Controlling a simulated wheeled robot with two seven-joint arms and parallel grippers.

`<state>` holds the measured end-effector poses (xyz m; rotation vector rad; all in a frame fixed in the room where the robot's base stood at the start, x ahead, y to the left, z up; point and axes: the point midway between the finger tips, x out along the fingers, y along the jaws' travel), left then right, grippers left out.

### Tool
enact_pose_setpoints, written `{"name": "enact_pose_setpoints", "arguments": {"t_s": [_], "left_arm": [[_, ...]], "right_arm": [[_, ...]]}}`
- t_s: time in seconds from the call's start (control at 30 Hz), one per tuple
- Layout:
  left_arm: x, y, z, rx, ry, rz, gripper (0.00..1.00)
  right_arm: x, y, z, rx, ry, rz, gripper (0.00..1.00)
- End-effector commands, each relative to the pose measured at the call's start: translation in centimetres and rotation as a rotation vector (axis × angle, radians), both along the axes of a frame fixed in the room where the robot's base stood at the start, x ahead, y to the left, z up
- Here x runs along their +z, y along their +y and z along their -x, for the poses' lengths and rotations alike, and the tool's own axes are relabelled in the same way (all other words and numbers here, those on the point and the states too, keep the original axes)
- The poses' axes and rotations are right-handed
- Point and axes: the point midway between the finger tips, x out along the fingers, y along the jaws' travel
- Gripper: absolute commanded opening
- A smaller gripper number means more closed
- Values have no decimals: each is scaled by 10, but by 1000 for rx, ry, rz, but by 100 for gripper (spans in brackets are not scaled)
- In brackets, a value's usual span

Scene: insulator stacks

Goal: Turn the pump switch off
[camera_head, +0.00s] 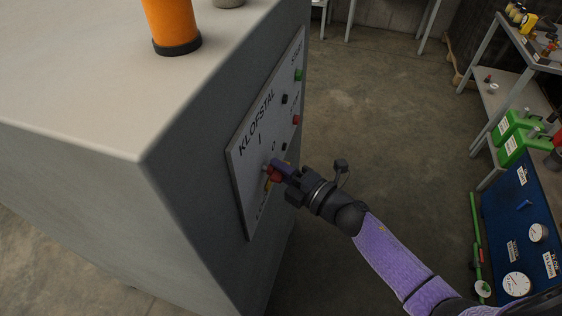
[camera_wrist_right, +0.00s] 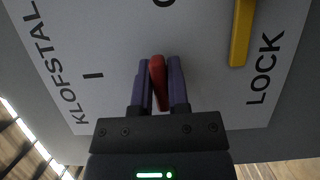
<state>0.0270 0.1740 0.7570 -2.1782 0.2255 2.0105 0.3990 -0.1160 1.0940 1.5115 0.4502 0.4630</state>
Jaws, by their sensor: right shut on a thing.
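The pump switch has a red handle (camera_head: 271,175) on the grey KLOFSTAL panel (camera_head: 240,185), which is on the side of a large grey cabinet. My right gripper (camera_head: 281,168) reaches it from the right. In the right wrist view the red handle (camera_wrist_right: 158,84) sits between the two purple fingers of my right gripper (camera_wrist_right: 161,66), which are shut on it. There the handle runs roughly up and down, in line with the O mark at the top edge. The I mark (camera_wrist_right: 93,75) is to the left of it. My left gripper is not in view.
A yellow lever (camera_wrist_right: 240,34) by the word LOCK is close to the right of my fingers. Green and red buttons (camera_head: 297,75) sit farther along the panel. An orange cylinder (camera_head: 172,25) stands on the cabinet. A blue gauge panel (camera_head: 510,225) is at right. Floor between is clear.

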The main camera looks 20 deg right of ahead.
Motion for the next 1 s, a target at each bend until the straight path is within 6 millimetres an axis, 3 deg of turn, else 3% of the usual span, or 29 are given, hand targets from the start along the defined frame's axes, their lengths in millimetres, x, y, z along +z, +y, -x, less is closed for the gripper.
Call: {"name": "enact_pose_setpoints", "arguments": {"t_s": [0.57,0.6,0.73,1.0], "left_arm": [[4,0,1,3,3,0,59],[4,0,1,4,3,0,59],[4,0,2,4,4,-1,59],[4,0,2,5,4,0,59]], "right_arm": [[-2,0,0,0,27,-15,0],[-2,0,0,0,27,-15,24],[-1,0,0,0,26,-15,52],[-1,0,0,0,24,-16,53]]}}
